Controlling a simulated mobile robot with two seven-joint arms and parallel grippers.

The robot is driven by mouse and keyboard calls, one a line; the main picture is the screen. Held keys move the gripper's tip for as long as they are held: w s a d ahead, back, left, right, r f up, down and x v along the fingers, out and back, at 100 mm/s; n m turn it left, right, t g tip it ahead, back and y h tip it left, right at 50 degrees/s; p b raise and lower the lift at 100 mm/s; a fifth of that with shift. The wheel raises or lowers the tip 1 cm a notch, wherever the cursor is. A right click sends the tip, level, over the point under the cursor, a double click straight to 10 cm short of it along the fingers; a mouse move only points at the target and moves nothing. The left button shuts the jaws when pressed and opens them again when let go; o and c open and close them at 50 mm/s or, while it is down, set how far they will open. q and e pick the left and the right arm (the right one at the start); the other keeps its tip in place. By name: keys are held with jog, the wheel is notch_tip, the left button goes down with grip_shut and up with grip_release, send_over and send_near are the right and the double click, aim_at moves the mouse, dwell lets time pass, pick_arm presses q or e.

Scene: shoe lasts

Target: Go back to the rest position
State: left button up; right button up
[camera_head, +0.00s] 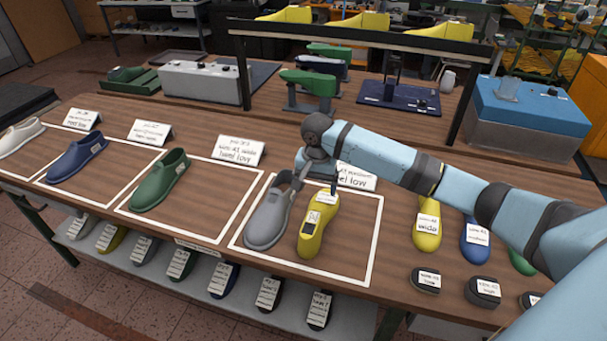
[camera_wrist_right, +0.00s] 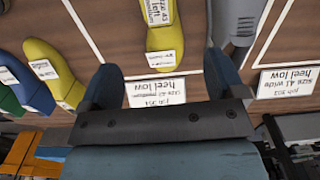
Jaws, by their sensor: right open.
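My right gripper (camera_head: 312,182) is open and empty in the head view, above the back of a white-outlined square on the table. A yellow last (camera_head: 318,232) with labels lies in that square, beside a grey shoe (camera_head: 268,220). In the right wrist view the yellow last (camera_wrist_right: 165,35) shows beyond the two open fingers (camera_wrist_right: 157,85), with nothing between them. The grey shoe (camera_wrist_right: 237,22) is partly cut off there, behind the right-hand finger. My left gripper is not in view.
A green shoe (camera_head: 160,182), a blue shoe (camera_head: 76,160) and a white shoe (camera_head: 20,136) sit in squares to the left. Yellow (camera_head: 427,228) and blue (camera_head: 474,245) lasts stand at right near dark blocks (camera_head: 482,291). Card signs (camera_head: 238,151) and a rack post (camera_head: 243,75) stand behind.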

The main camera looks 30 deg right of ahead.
jog(key=s+a+f+n, duration=0.1)
jog(key=s+a, duration=0.1)
jog(key=s+a+f+n, duration=0.1)
jog(key=s+a+f, duration=0.1)
jog(key=a, duration=0.1)
jog(key=s+a+f+n, duration=0.1)
jog(key=s+a+f, duration=0.1)
jog(key=shift+a+f+n+t+y, duration=0.1)
jog(key=shift+a+n+t+y, duration=0.2)
jog(key=shift+n+y, duration=0.1)
jog(key=s+a+f+n+t+y, duration=0.1)
jog(key=s+a+f+n, duration=0.25)
jog(key=s+a, duration=0.4)
jog(key=s+d+r+n+t+h, duration=0.1)
jog(key=s+d+r+n, duration=0.1)
jog(key=s, duration=0.8)
jog(key=s+d+r+n+t+h, duration=0.1)
jog(key=s+d+r+n, duration=0.15)
jog(key=s, duration=0.75)
jog(key=w+a+f+t+y, duration=0.1)
jog(key=w+a+f+t, duration=0.2)
jog(key=f, duration=0.4)
jog(key=w+a+f+t+y, duration=0.2)
jog(key=w+a+f+t, duration=0.1)
jog(key=f, duration=0.4)
jog(key=shift+w+n+t, duration=0.2)
jog(key=shift+n+t, duration=0.1)
jog(key=shift+t, duration=0.4)
jog(key=shift+f, duration=0.1)
jog(key=shift+c, duration=0.2)
